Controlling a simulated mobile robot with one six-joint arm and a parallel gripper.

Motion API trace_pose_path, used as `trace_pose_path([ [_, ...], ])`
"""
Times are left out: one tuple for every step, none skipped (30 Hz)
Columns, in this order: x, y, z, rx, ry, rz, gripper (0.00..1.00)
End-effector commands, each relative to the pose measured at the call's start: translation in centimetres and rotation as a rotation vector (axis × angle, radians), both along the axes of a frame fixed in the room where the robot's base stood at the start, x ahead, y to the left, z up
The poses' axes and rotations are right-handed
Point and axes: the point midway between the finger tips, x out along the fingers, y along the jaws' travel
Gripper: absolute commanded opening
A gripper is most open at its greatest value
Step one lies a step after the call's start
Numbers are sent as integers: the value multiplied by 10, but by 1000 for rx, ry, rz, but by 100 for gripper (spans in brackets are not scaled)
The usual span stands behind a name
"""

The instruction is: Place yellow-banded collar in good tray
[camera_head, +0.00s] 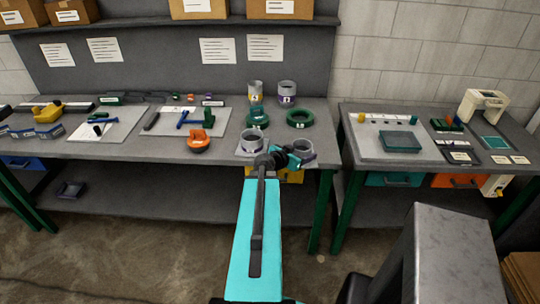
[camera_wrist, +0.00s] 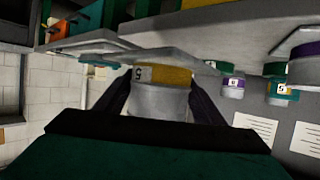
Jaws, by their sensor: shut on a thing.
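The yellow-banded collar (camera_wrist: 160,88) is a pale grey ring with a yellow band and a small number label. In the wrist view it sits between the two dark fingers of my gripper (camera_wrist: 160,100), which is shut on it. In the head view my gripper (camera_head: 284,158) is at the front edge of the left bench, with the grey held collar (camera_head: 304,154) at its right. Its band is hard to make out there. A shallow teal tray (camera_head: 400,142) lies on a pale board on the right bench; I cannot read a label marking it as the good tray.
Another grey collar (camera_head: 249,143) stands just left of my gripper. A gap separates the benches. A cream machine (camera_head: 484,105) stands at the right bench's back.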

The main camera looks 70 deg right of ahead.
Motion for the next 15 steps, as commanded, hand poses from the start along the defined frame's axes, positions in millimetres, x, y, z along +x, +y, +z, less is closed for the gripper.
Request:
trace_pose_path([
  [15,1,1,-1,0,20,36],
  [24,2,3,-1,0,31,36],
  [36,3,5,-3,-1,47,36],
  [45,4,6,-2,-1,59,36],
  [56,6,8,-3,-1,73,36],
  [69,8,10,-3,0,90,36],
  [80,10,12,-3,-1,104,36],
  [91,12,14,-3,-1,117,36],
  [105,15,17,-3,0,136,36],
  [116,18,19,-4,0,150,36],
  [127,20,21,-4,0,165,36],
  [141,24,23,-4,-1,183,36],
  [151,27,24,-3,0,197,36],
  [162,31,26,-3,0,213,36],
  [175,35,29,-5,0,231,36],
])
